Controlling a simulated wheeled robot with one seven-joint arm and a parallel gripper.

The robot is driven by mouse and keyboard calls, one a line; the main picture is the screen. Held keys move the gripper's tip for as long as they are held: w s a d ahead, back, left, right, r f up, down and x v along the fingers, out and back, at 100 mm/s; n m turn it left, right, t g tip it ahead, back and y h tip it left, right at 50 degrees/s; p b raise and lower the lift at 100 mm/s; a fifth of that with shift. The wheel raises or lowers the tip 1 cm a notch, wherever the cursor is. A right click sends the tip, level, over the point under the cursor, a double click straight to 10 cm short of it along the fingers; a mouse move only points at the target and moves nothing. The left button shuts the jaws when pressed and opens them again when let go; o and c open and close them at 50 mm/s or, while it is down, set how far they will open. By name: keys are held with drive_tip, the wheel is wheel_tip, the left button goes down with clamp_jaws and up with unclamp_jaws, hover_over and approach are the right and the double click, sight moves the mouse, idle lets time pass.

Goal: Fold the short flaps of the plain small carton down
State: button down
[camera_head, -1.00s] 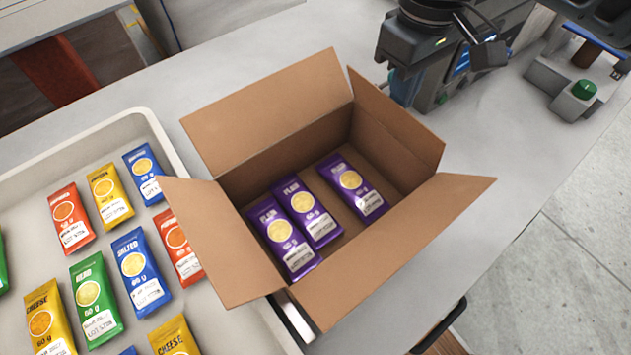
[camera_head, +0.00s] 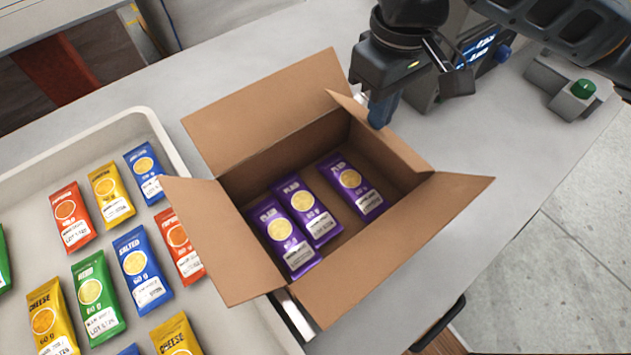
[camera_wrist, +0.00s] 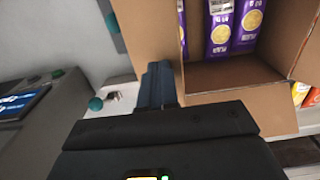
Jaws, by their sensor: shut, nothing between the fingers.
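The plain small carton (camera_head: 250,240) stands open on the bench with three purple "Plain" packets (camera_head: 308,208) inside. Its two long flaps (camera_head: 265,110) spread outward at the back and front. The left short flap (camera_head: 222,250) leans outward. The right short flap (camera_head: 385,135) is tipped up and inward over the right end of the opening. My gripper (camera_head: 381,112) is shut and empty, its fingertips at that flap's outer side near the far right corner. The wrist view shows the shut fingers (camera_wrist: 160,85) beside the carton wall (camera_wrist: 146,30); contact is hard to tell.
A grey tray (camera_head: 150,125) of red, yellow, blue and green packets lies to the left. A device with a screen and a green button (camera_head: 584,89) stand behind right. Bare bench lies to the carton's right.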

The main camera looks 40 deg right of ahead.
drive_tip(key=shift+a+f, duration=0.85)
drive_tip(key=shift+a, duration=0.05)
drive_tip(key=shift+a+f+b, duration=0.35)
drive_tip(key=shift+f+b, duration=0.1)
drive_tip(key=shift+f, duration=0.15)
drive_tip(key=shift+a+f+b, duration=0.3)
drive_tip(key=shift+f+b, duration=0.15)
drive_tip(key=shift+f, duration=0.1)
drive_tip(key=shift+f+b, duration=0.45)
drive_tip(key=shift+f, duration=0.1)
wheel_tip(320, 180, up, 9)
drive_tip(key=p, duration=0.4)
drive_tip(key=shift+r, duration=0.1)
